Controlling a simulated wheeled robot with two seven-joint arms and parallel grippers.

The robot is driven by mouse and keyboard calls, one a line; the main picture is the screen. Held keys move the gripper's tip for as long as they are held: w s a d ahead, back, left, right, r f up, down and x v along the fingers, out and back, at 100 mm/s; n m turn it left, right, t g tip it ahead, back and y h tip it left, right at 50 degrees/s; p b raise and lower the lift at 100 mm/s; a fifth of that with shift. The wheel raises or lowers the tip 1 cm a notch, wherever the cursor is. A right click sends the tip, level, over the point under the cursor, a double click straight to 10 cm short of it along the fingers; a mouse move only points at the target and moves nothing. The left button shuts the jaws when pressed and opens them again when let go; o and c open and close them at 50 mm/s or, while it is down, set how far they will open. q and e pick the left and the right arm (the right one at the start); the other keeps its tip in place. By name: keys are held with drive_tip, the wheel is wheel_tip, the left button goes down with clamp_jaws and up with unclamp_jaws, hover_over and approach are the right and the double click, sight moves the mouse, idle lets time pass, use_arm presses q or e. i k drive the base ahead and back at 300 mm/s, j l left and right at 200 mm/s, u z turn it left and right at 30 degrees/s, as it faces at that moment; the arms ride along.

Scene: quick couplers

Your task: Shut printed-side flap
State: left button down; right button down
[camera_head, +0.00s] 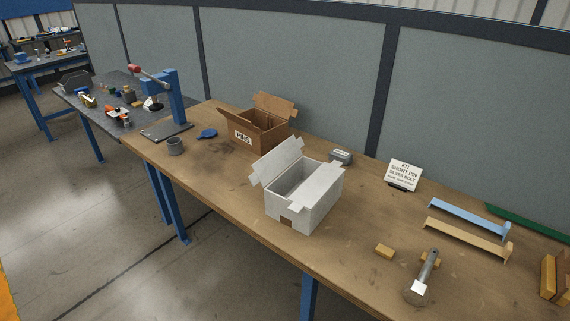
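A white carton (293,215) stands open on the workbench, its inside visible from above. A large white flap (278,161) stands up and leans outward at its left. I cannot tell which flap is the printed-side one. Neither gripper is in view.
The bench is clear left of the white carton.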

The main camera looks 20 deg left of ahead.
sight(272, 165)
drive_tip(key=j+z, duration=0.1)
drive_tip(key=z, duration=0.75)
drive_tip(key=j+z, duration=0.3)
drive_tip(key=k+j+z, duration=0.3)
drive_tip(key=j, duration=0.15)
drive_tip(key=j+z, duration=0.25)
drive_tip(key=j, duration=0.15)
drive_tip(key=k+j+z, duration=0.4)
drive_tip(key=j+z, duration=0.2)
